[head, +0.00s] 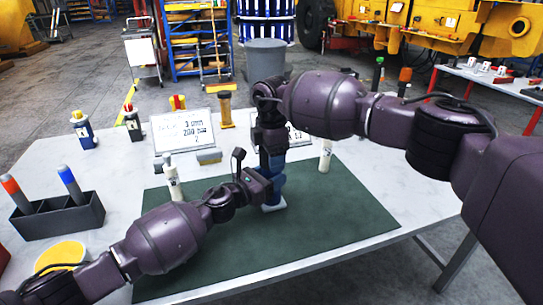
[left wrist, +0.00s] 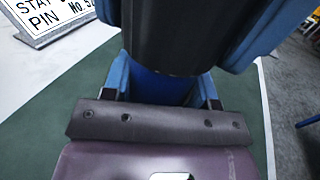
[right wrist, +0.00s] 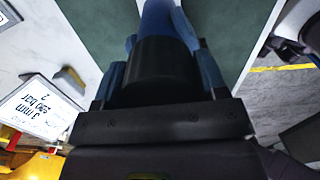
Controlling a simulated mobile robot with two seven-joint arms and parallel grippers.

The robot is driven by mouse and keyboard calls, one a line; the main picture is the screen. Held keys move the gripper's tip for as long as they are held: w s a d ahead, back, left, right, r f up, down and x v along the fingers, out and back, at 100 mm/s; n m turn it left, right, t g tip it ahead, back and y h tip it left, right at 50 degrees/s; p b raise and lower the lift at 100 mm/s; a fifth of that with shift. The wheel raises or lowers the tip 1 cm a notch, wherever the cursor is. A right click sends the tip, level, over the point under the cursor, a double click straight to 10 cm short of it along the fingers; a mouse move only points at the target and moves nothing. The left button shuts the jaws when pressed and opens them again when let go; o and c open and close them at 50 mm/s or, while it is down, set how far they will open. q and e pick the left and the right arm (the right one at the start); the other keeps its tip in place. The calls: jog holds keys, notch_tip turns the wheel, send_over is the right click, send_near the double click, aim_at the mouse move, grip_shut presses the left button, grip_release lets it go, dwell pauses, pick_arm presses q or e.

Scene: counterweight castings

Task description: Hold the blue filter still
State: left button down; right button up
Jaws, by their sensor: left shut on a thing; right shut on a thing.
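The blue filter (head: 277,184) stands upright on the green mat (head: 330,215), above a small pale block (head: 274,206). My left gripper (head: 264,184) reaches it from the left and is shut on its blue body, which shows between the fingers in the left wrist view (left wrist: 160,86). My right gripper (head: 271,152) is above, shut on a black cylindrical part (right wrist: 160,66) at the filter's upper end. Blue (right wrist: 158,18) shows beyond that part in the right wrist view. My arms and grippers hide much of the filter in the head view.
White tubes (head: 173,182) (head: 326,155) stand on either side of the filter. Sign plates (head: 184,136) stand behind. A dark holder (head: 58,217) with two markers and a yellow round thing (head: 60,255) are at left. The mat's right part is clear.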

jog(key=n, duration=1.3)
jog(key=shift+n, duration=0.4)
jog(key=n, duration=0.6)
jog(key=shift+n, duration=0.4)
jog(key=n, duration=0.6)
jog(key=shift+r+n, duration=0.1)
jog(key=shift+n, duration=0.3)
jog(key=n, duration=0.5)
jog(key=shift+n, duration=0.3)
jog(key=n, duration=1)
jog(key=shift+n, duration=0.4)
jog(key=n, duration=0.5)
